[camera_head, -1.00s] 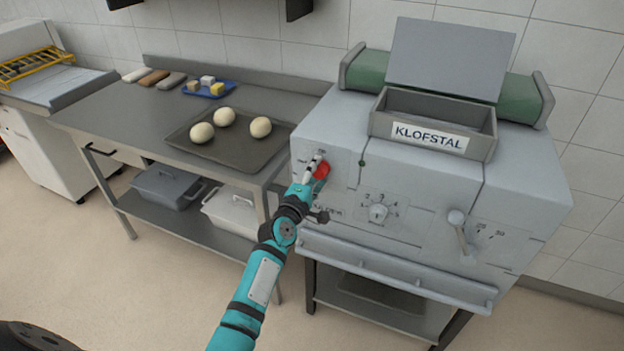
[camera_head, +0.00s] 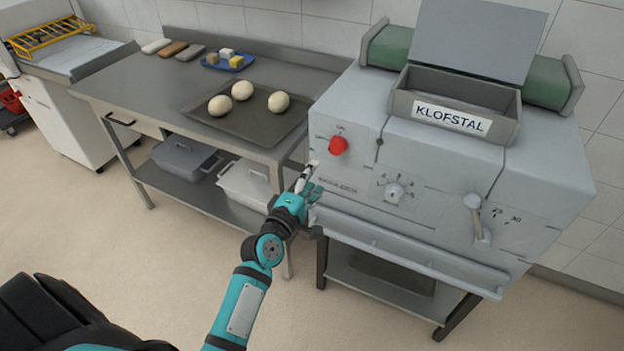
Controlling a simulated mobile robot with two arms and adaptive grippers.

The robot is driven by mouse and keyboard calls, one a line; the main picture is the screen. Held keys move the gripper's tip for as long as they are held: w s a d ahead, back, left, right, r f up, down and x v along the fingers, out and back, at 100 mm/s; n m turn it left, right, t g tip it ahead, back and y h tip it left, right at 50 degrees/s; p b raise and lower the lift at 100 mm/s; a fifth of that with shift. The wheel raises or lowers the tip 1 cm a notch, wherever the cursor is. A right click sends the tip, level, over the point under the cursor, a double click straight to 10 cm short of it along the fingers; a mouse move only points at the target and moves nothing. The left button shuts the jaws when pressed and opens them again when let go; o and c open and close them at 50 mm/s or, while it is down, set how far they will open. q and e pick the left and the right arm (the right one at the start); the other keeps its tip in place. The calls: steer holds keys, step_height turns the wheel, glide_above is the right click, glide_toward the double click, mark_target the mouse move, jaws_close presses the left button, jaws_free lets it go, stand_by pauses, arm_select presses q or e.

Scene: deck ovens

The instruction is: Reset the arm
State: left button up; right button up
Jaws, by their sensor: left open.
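My left arm is teal and black and reaches up from the bottom middle of the head view. Its gripper (camera_head: 308,180) is open and looks empty. It is just off the lower left front corner of the grey machine marked KLOFSTAL (camera_head: 365,165), below and left of the red knob (camera_head: 338,146). The red knob is fully in view and clear of the gripper. Whether the fingertips touch the machine's edge I cannot tell. My right gripper is not in view.
The steel table (camera_head: 130,85) at left bears a dark tray (camera_head: 225,130) with three dough balls (camera_head: 242,90) and a blue tray (camera_head: 240,66). Lidded bins (camera_head: 183,158) stand on its lower shelf. The machine's front rail (camera_head: 400,245) sticks out right of the gripper. The floor in front is open.

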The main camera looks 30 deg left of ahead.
arm_select(q)
steer(key=s+d+f+m+g, duration=0.25)
steer(key=s+f, duration=0.25)
steer(key=f, duration=0.7)
steer(key=s+d+f+m+g+h, duration=0.1)
steer(key=s+f+m+g, duration=0.25)
steer(key=f, duration=0.75)
steer(key=s+d+f+m+g, duration=0.25)
steer(key=s+f+m, duration=0.2)
steer(key=f, duration=0.75)
steer(key=s+a+f+m+g, duration=0.1)
steer(key=s+f, duration=0.5)
steer(key=s, duration=0.6)
steer(key=s+a+f+m+g, duration=0.1)
steer(key=s+f+m+g, duration=0.3)
steer(key=s, duration=0.8)
steer(key=s+a+f+m+g+y, duration=0.1)
steer(key=s+f+m+g, duration=0.2)
steer(key=s+f+m, duration=0.2)
steer(key=s+f, duration=0.3)
steer(key=s, duration=0.4)
steer(key=shift+a+f, duration=0.25)
steer(key=shift+f, duration=0.1)
steer(key=shift+w+g, duration=0.1)
steer(key=shift+g, duration=0.15)
